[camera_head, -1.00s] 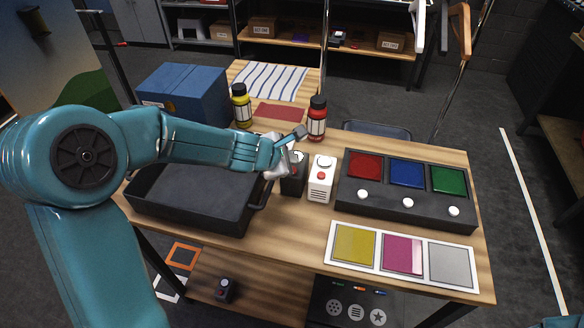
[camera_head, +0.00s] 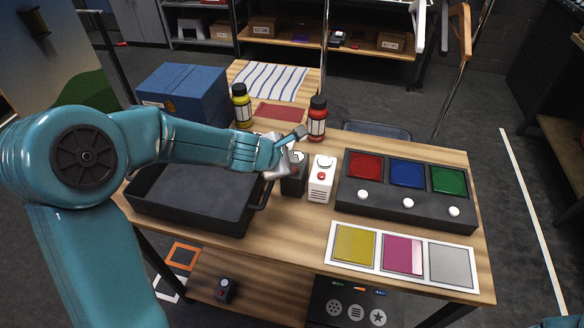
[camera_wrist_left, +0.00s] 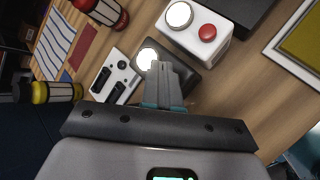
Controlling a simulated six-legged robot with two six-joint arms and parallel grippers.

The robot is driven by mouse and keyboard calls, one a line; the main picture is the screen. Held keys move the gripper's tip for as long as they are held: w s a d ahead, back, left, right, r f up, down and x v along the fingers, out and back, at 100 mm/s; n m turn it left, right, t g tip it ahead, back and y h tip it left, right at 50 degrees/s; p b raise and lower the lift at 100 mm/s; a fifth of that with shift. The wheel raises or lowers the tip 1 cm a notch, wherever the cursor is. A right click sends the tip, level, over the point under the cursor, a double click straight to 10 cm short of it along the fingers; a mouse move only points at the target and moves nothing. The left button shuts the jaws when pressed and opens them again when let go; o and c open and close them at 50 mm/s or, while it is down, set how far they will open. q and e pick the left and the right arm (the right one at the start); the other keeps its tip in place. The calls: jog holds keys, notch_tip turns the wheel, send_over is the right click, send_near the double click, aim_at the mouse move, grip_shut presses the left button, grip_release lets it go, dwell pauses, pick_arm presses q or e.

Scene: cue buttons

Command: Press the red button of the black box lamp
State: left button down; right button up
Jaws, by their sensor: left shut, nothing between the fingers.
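The black box lamp (camera_head: 293,185) stands on the table, partly covered by my left gripper (camera_head: 284,168) in the head view. In the left wrist view its dark body (camera_wrist_left: 184,78) and round white lamp (camera_wrist_left: 147,58) show. Its red button is hidden behind my fingers. My left gripper (camera_wrist_left: 163,72) is shut and empty, its fingertips over the black box beside the lamp. I cannot tell whether they touch it. The white box (camera_head: 321,180) with a red button stands close on the right; it also shows in the left wrist view (camera_wrist_left: 195,30). My right gripper is out of view.
A dark tray (camera_head: 190,212) lies left, under my left arm. A black panel (camera_head: 405,205) with red, blue and green squares stands right. Red (camera_head: 317,118) and yellow (camera_head: 241,105) bottles stand behind. A white device with dark slots (camera_wrist_left: 116,77) is beside the black box.

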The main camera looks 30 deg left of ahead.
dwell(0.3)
pick_arm(q)
jog(key=shift+f+b, duration=0.45)
jog(key=shift+b, duration=0.05)
jog(key=shift+f+b, duration=0.35)
dwell(0.4)
jog(key=shift+r, duration=0.1)
jog(key=shift+s+r+p, duration=0.1)
jog(key=shift+r+p, duration=0.65)
jog(key=shift+p, duration=0.1)
notch_tip(320, 180, up, 6)
jog(key=p, duration=0.6)
